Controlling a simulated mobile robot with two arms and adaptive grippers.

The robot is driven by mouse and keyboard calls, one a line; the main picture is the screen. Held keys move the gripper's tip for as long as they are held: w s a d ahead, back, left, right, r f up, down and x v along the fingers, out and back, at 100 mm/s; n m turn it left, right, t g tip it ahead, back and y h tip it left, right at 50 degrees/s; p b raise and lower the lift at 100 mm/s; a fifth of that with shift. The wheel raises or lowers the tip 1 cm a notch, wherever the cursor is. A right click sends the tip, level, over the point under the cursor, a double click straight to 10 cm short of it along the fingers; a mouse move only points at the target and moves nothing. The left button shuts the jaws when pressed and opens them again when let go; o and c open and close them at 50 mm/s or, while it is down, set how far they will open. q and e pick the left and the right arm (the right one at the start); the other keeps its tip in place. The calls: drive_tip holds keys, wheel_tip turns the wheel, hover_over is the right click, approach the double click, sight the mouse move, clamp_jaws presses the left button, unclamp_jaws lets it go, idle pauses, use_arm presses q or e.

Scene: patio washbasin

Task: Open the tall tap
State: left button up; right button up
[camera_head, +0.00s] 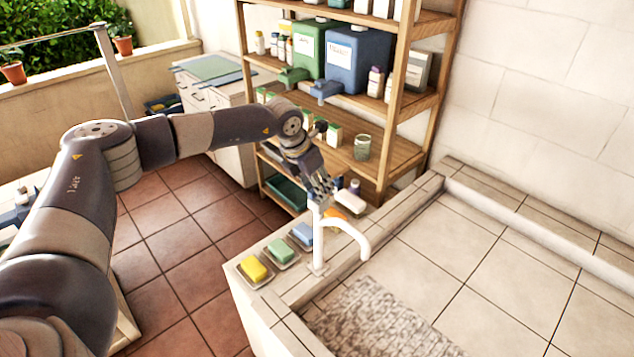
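The tall tap (318,245) is white and stands upright on the tiled ledge of the basin. Its curved spout (352,235) bends right and down over the tiled surface. My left gripper (322,197) is at the top of the tap, pointing down, with its fingers at or just above the tap's head. The fingers hide the head and any handle there. I cannot tell whether they touch it, or how far apart they are. No water shows at the spout. My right gripper is not in view.
Yellow soap (254,268), green soap (280,251) and blue soap (303,234) lie in dishes left of the tap. An orange item (338,213) and a white bottle (353,196) are close behind. A wooden shelf (400,100) with containers stands beyond. The tiled area (455,255) at right is clear.

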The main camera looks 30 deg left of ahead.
use_arm(q)
clamp_jaws()
drive_tip(key=shift+f+n+b, duration=0.15)
drive_tip(key=shift+n+b, duration=0.35)
drive_tip(key=shift+b, duration=0.3)
drive_tip(key=n+y+b, duration=0.1)
drive_tip(key=n+b, duration=0.2)
drive_tip(key=b, duration=0.1)
drive_tip(key=n+y+b, duration=0.1)
drive_tip(key=n+b, duration=0.2)
drive_tip(key=b, duration=0.1)
drive_tip(key=n+y+b, duration=0.1)
drive_tip(key=n+b, duration=0.2)
drive_tip(key=b, duration=0.1)
drive_tip(key=shift+w+d+y, duration=0.1)
drive_tip(key=shift+d+y, duration=0.2)
drive_tip(key=shift+y, duration=0.1)
drive_tip(key=n+g+y+b, duration=0.1)
drive_tip(key=n+b, duration=0.1)
drive_tip(key=n, duration=0.2)
drive_tip(key=shift+w+d+r+n+g+y+b, duration=0.15)
drive_tip(key=shift+n+g+b, duration=0.1)
drive_tip(key=shift+n, duration=0.4)
drive_tip(key=shift+s+a+n+g+y+b, duration=0.1)
drive_tip(key=shift+n+g+b, duration=0.15)
drive_tip(key=shift+n, duration=0.35)
drive_tip(key=shift+w+d+r+n+g+y+b, duration=0.1)
drive_tip(key=shift+n+g+y+b, duration=0.15)
drive_tip(key=shift+n, duration=0.4)
